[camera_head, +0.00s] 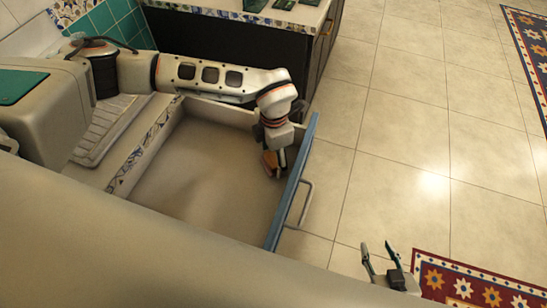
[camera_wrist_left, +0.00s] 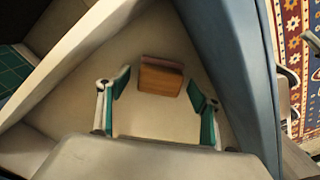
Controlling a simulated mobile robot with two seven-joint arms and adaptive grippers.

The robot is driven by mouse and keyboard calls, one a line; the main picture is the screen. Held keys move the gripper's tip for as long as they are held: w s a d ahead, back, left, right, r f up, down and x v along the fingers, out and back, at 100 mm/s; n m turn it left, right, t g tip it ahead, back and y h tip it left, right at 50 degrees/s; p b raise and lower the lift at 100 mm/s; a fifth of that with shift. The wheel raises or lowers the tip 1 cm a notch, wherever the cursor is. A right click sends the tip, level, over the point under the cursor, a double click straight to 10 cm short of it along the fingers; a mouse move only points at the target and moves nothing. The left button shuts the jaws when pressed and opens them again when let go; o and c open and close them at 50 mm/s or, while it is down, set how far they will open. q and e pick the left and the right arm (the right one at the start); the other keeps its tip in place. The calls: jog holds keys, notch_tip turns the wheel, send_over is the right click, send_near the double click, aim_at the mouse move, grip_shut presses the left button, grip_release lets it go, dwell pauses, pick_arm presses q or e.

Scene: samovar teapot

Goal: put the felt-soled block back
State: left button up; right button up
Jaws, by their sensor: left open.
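The felt-soled block (camera_wrist_left: 161,78) is a small brown wooden block with a duller, greyish-pink strip along one edge. It lies inside the open drawer (camera_head: 210,175), near the corner by the blue front. It also shows in the head view (camera_head: 270,162), partly covered by my gripper. My left gripper (camera_head: 277,163) reaches down into the drawer at the block. In the left wrist view its green-padded fingers are apart on either side of the block, with gaps visible. My right gripper (camera_head: 379,257) is open and empty over the floor, outside the drawer.
The drawer's pale walls and blue front panel (camera_head: 292,185) with its handle (camera_head: 303,205) surround the left gripper closely. A dark cabinet (camera_head: 235,50) with a light top stands behind. The rest of the drawer floor is bare. Tiled floor (camera_head: 400,150) and patterned rugs (camera_head: 470,282) lie to the right.

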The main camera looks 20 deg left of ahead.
aim_at(273, 158)
pick_arm(q)
notch_tip(273, 158, up, 11)
jog(key=shift+r+p, duration=0.2)
jog(key=shift+p, duration=0.15)
dwell(0.4)
